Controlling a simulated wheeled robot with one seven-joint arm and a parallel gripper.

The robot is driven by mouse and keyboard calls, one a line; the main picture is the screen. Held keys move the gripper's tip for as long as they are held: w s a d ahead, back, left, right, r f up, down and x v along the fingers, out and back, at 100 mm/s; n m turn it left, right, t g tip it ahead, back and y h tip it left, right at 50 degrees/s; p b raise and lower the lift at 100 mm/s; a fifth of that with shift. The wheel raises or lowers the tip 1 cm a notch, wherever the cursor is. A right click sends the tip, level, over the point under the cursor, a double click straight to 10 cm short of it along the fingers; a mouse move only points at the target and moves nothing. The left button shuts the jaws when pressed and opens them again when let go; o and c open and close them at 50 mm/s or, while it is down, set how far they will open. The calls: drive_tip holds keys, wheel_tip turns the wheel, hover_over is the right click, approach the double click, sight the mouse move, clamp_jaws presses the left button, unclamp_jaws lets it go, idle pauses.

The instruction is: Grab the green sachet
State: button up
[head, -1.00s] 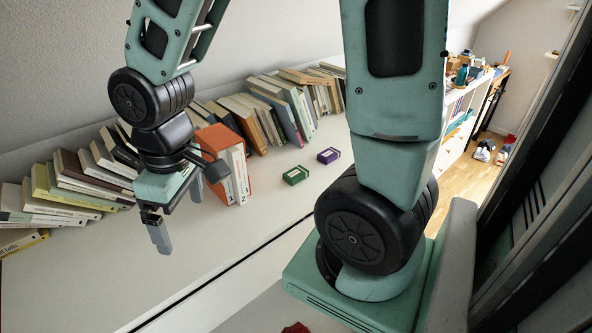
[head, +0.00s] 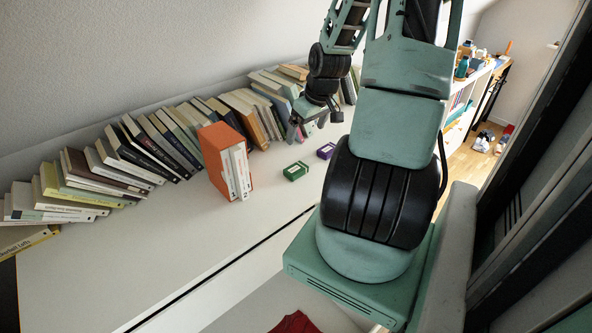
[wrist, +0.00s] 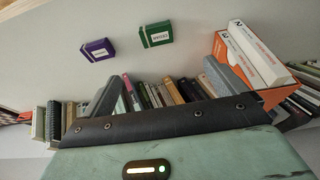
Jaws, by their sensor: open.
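The green sachet (head: 296,170) is a small box-like packet with a white label, lying on the white top in front of the leaning books. It also shows in the wrist view (wrist: 156,34), near the top middle. A similar purple packet (head: 326,150) lies behind it and to its right, and left of it in the wrist view (wrist: 97,50). My gripper (head: 313,126) is open and empty, above and behind the two packets in the head view. Its grey fingers show in the wrist view (wrist: 165,86), apart from the green sachet.
An orange slipcase with white volumes (head: 214,155) stands left of the green sachet. A long row of leaning books (head: 150,140) runs along the wall. The white top (head: 150,245) is clear in front of them. Something red (head: 296,322) shows below the front edge.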

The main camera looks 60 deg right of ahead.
drive_tip(key=b, duration=0.1)
approach(296, 168)
drive_tip(key=shift+w+a+f, duration=0.1)
drive_tip(key=shift+w+f, duration=0.05)
drive_tip(key=shift+f, duration=0.35)
drive_tip(key=shift+w+a+f, duration=0.1)
drive_tip(key=shift+w+f, duration=0.1)
drive_tip(key=shift+f, duration=0.3)
drive_tip(key=shift+d+p+x, duration=0.15)
drive_tip(key=shift+p+x, duration=0.05)
drive_tip(key=shift+x, duration=1.4)
drive_tip(key=shift+d+p+x, duration=0.15)
drive_tip(key=shift+p+x, duration=0.05)
drive_tip(key=shift+x, duration=1.4)
drive_tip(key=shift+s, duration=0.1)
drive_tip(key=c, duration=1.1)
